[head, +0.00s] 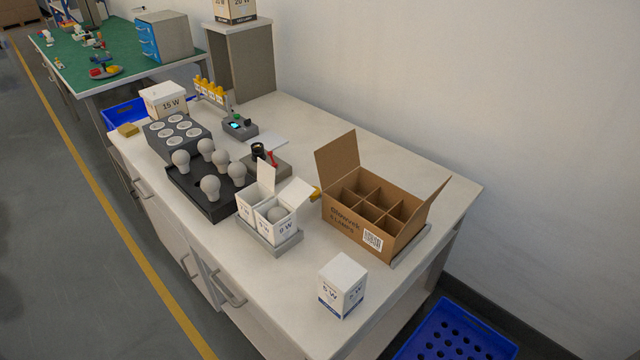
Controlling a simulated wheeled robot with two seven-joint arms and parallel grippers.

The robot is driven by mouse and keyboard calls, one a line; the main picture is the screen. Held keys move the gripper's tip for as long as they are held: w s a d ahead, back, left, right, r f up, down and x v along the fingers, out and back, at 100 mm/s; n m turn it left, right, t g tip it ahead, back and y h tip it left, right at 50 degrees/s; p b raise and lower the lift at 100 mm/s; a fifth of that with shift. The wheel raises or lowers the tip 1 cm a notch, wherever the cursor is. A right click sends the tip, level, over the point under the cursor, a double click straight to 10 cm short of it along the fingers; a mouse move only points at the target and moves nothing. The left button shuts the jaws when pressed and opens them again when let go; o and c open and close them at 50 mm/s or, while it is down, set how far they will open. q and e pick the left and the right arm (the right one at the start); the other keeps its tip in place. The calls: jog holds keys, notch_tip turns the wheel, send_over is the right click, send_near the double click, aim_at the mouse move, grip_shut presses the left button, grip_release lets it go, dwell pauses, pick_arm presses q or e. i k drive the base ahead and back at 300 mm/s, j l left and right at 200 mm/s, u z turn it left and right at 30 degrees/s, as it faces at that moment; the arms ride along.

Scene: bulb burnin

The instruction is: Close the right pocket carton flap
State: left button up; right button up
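Two small white pocket cartons stand side by side in a grey holder (285,247) on the bench. The right pocket carton (276,231) has its white flap (295,192) open, tilted up and out to the right. A pale bulb (277,213) shows in its open top. The left pocket carton (247,212) also has its flap (265,178) up, standing nearly upright. I cannot clearly see inside the left one. Neither of my grippers is in view.
An open brown divided box (350,218) stands right of the cartons, its flaps up. A closed white carton (341,286) stands in front. A dark tray (200,193) with several bulbs is left. A device with a red part (271,159) stands behind. The bench front is partly clear.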

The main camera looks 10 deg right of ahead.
aim_at(297, 191)
jog(key=j+z, duration=0.1)
jog(key=z, duration=0.35)
jog(key=i+j+z, duration=0.1)
jog(key=z, duration=0.3)
jog(key=j+z, duration=0.15)
jog(key=z, duration=0.3)
jog(key=j+z, duration=0.25)
jog(key=j, duration=0.2)
jog(key=j+z, duration=0.3)
jog(key=j, duration=0.2)
jog(key=k+j+z, duration=0.25)
jog(key=j, duration=0.15)
jog(key=j+z, duration=0.25)
jog(key=j, duration=0.2)
jog(key=k+j, duration=0.15)
jog(key=j, duration=0.2)
jog(key=k+j, duration=0.1)
jog(key=j, duration=0.3)
jog(key=k+j+z, duration=0.1)
jog(key=j, duration=0.25)
jog(key=k+j, duration=0.2)
jog(key=j, duration=0.15)
jog(key=k+j, duration=0.15)
jog(key=j, duration=0.2)
jog(key=k+j, duration=0.15)
jog(key=j, duration=0.2)
jog(key=i+z, duration=0.05)
